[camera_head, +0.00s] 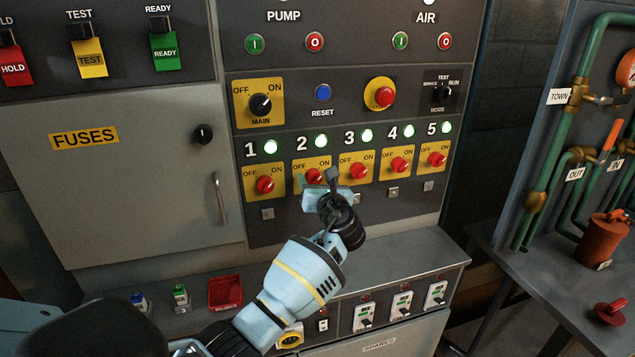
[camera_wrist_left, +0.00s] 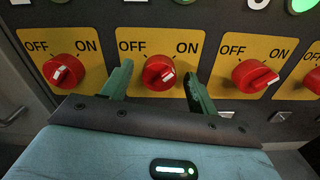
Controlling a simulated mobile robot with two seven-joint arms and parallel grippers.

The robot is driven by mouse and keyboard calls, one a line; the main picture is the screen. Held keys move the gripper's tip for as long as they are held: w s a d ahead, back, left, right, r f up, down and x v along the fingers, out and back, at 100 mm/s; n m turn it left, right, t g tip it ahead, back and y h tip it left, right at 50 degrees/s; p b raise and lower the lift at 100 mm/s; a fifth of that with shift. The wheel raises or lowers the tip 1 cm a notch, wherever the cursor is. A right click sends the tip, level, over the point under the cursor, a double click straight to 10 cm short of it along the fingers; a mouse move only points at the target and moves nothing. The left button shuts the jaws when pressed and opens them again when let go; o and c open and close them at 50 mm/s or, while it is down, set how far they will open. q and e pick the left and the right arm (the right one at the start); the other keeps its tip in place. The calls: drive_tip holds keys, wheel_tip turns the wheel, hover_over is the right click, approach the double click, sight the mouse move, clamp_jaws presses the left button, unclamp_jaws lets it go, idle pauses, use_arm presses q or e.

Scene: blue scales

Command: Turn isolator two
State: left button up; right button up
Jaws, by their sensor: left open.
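My right gripper is not in view.
Isolator one (camera_head: 265,185) and isolator three (camera_head: 358,170) sit close on either side. A fuse cabinet (camera_head: 120,180) with a handle is at left. A shelf (camera_head: 410,262) juts out below the panel.

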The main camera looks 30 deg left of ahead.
use_arm(q)
drive_tip(key=c, duration=1)
